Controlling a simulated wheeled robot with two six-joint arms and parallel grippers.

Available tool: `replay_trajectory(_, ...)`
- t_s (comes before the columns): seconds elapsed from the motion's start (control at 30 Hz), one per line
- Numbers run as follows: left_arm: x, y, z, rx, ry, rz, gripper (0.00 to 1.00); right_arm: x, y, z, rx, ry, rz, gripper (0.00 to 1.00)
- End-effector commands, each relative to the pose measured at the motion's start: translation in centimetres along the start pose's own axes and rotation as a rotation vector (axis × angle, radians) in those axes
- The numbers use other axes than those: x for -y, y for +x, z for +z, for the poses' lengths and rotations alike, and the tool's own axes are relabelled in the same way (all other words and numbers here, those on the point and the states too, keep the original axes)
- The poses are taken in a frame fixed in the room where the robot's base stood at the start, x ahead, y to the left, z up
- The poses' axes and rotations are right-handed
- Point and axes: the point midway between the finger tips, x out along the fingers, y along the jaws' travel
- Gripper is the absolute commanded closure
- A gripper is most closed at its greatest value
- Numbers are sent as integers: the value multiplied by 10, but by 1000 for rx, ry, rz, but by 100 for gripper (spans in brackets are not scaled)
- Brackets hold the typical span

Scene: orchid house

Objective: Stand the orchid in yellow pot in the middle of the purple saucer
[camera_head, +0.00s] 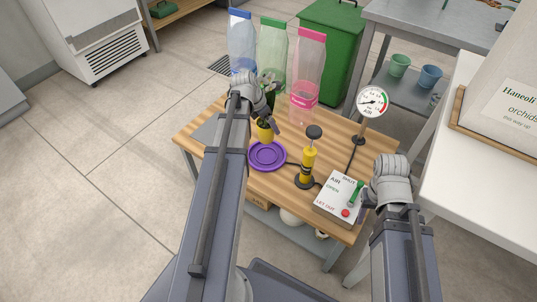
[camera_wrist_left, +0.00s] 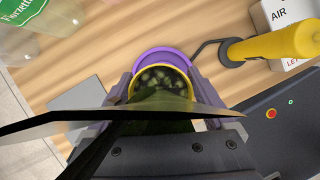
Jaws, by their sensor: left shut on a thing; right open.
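The yellow pot (camera_head: 265,134) shows at the far edge of the purple saucer (camera_head: 267,157) in the head view. My left gripper (camera_head: 268,112) is shut on it; the arm hides part of the orchid. In the left wrist view, the yellow pot (camera_wrist_left: 163,71), with pebbly filling, sits between the fingers of my left gripper (camera_wrist_left: 165,92). Dark leaves cross the foreground. The purple saucer (camera_wrist_left: 147,57) shows past the pot's rim; I cannot tell the gap between them. My right gripper (camera_head: 366,203) is open beside the control box, its fingers mostly hidden.
A yellow hand pump (camera_head: 308,165) stands right of the saucer, with a hose. A control box (camera_head: 338,199) with a green lever and a gauge (camera_head: 372,101) stand further right. Blue, green and pink bags (camera_head: 307,75) line the table's back.

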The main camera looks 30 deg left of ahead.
Motion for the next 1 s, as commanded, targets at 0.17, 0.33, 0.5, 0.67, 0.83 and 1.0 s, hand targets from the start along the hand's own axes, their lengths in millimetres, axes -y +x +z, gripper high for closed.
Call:
replay_trajectory(0.17,0,14,-6,0,0,0,86,1,15,-1,0,-1,2,50)
replay_trajectory(0.33,0,38,-16,0,0,0,86,3,41,-3,0,-2,6,50)
replay_trajectory(0.5,0,58,-24,0,0,0,86,4,62,-4,-1,-3,10,50)
replay_trajectory(0.67,0,58,-24,0,0,0,86,4,62,-4,-1,-4,11,50)
replay_trajectory(0.83,0,66,-27,0,0,0,86,4,70,-4,-1,-4,11,50)
replay_trajectory(1.0,0,86,-35,0,0,0,86,7,92,-6,-2,-7,11,50)
